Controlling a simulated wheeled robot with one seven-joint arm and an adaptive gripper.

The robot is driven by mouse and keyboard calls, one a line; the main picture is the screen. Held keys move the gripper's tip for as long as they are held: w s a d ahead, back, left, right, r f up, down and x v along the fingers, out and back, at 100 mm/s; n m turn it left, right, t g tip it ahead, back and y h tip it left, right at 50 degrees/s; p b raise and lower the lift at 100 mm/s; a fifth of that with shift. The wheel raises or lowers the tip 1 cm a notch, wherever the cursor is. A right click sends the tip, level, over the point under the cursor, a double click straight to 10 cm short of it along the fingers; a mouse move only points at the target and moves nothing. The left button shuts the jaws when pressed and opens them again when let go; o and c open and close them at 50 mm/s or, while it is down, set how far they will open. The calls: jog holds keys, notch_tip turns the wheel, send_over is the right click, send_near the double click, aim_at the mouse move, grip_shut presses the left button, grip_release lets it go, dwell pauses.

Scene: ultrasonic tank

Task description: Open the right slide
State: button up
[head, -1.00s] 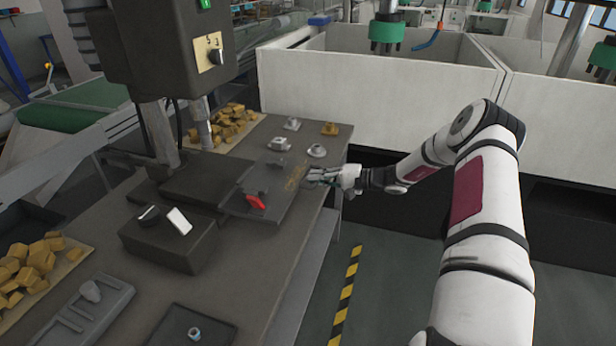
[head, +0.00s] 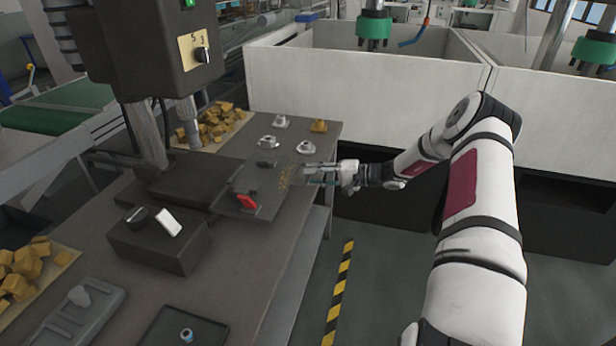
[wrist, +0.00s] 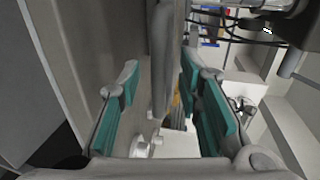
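I cannot identify a right slide with certainty. A dark flat plate (head: 226,206) on the workbench carries a red clamp-like part (head: 246,201) and a small black part (head: 266,164). My gripper (head: 312,173) is at the bench's right edge, beside the plate's right end. In the wrist view my gripper (wrist: 162,98) is open, its two teal-padded fingers apart. A grey upright bar-like part (wrist: 163,55) shows between the fingers. I cannot tell whether they touch it.
The bench (head: 285,250) also holds a dark box (head: 150,247) with a black knob and white lever, small metal parts (head: 268,142) and brass-coloured blocks (head: 215,122). A drill-press-like machine (head: 150,50) stands at left. White tank walls (head: 360,95) stand behind.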

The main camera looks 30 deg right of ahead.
jog(key=v, duration=0.9)
jog(key=shift+s+d, duration=0.2)
jog(key=s+a+r+n+g+h, duration=0.25)
jog(key=s+a+r+g, duration=0.25)
jog(key=a+r, duration=0.5)
jog(key=s+a+r+n+g+h, duration=0.2)
jog(key=s+a+r+n+g, duration=0.2)
jog(key=s+a+r, duration=0.55)
jog(key=s+a+r+n+t+h, duration=0.1)
jog(key=s+a+r+h, duration=0.2)
jog(key=s, duration=0.6)
jog(key=s+a+r+n+t+h, duration=0.1)
jog(key=s+a+r+h, duration=0.2)
jog(key=s, duration=0.6)
jog(key=shift+s+a+r+t, duration=0.35)
jog(key=shift+s+a+t, duration=0.05)
jog(key=shift+a, duration=0.6)
